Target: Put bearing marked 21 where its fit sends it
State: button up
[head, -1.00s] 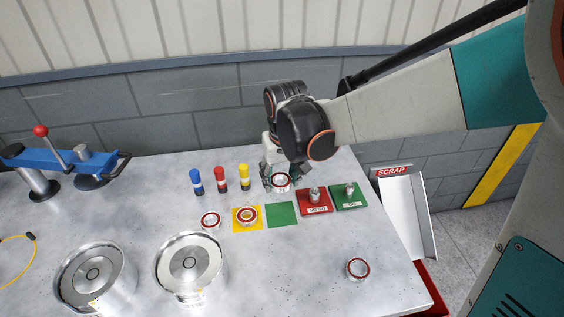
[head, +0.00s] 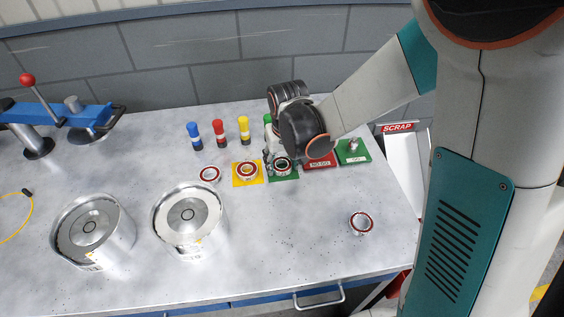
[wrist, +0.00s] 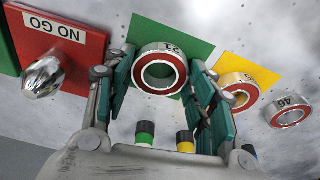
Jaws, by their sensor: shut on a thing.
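The bearing marked 21 (wrist: 160,53), a steel ring with a red seal, is between the two fingers of my gripper (wrist: 161,70), which is shut on it. In the head view the bearing (head: 282,161) is over the plain green square (head: 285,178); the green square (wrist: 178,28) also shows behind it in the wrist view. I cannot tell whether the bearing touches the square. My gripper (head: 281,163) reaches down from behind, partly hidden by the wrist. The red NO GO plate (head: 322,165) and the green GO plate (head: 352,158), each with a metal plug, stand to the right.
A yellow square (head: 237,181) with another bearing (head: 247,170) lies left of the green one. The bearing marked 46 (wrist: 289,119) lies beyond it. Another bearing (head: 361,230) lies front right. Coloured bottles stand behind, metal drums at left front. The SCRAP chute (head: 398,127) is off the right edge.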

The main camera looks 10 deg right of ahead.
aim_at(284, 171)
jog(key=shift+f, duration=0.15)
jog(key=o, duration=1.3)
jog(key=shift+o, duration=0.2)
jog(key=shift+r, duration=0.2)
notch_tip(284, 171, up, 12)
jog(key=s+p, duration=0.2)
jog(key=p, duration=0.2)
jog(key=shift+s+d, duration=0.15)
